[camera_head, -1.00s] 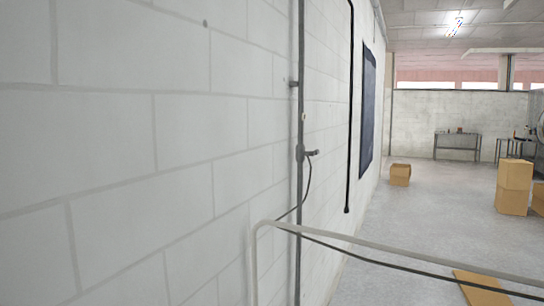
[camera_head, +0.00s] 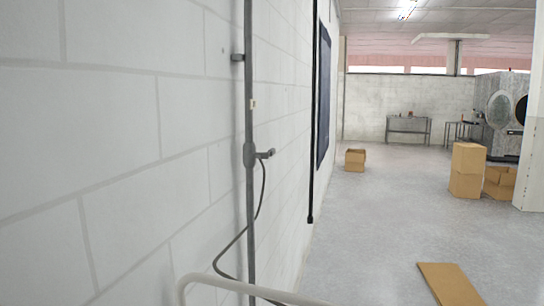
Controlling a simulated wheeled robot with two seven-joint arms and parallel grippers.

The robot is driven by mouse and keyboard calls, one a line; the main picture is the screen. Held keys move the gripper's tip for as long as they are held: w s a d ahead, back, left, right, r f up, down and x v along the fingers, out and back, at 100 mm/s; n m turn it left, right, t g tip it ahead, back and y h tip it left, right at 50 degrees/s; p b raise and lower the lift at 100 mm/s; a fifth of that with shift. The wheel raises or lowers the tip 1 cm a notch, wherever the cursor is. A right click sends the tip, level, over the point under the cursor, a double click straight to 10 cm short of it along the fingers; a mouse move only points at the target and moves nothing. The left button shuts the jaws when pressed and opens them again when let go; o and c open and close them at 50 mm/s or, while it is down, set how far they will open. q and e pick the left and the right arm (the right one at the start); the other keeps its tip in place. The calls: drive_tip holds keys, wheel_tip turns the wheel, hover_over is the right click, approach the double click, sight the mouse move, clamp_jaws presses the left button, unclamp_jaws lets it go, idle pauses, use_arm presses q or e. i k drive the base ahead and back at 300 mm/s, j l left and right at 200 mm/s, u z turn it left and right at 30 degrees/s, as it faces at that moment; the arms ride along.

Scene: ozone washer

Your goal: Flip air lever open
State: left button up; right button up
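A grey vertical pipe (camera_head: 249,110) runs up the white block wall, left of the picture's middle. A small grey valve fitting with a short lever (camera_head: 265,154) sticks out from it to the right, at mid height. I take this to be the air lever; it is too small to tell its exact position. A dark hose (camera_head: 262,200) hangs from the fitting and curves down to the left behind a pale rail. Neither of my grippers shows in the head view.
A pale bent rail (camera_head: 215,278) crosses the bottom in front of the pipe. A black vertical pipe (camera_head: 313,120) stands farther along the wall (camera_head: 120,130). Cardboard boxes (camera_head: 467,170) stand at right, and a flat cardboard piece (camera_head: 449,284) lies on the open grey floor (camera_head: 370,230).

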sight(271, 152)
drive_tip(key=i+l+z, duration=0.1)
drive_tip(key=i, duration=0.55)
drive_tip(key=i+l+z, duration=0.15)
drive_tip(key=i, duration=0.55)
drive_tip(key=i+l+z, duration=0.1)
drive_tip(key=i, duration=0.6)
drive_tip(key=l, duration=0.1)
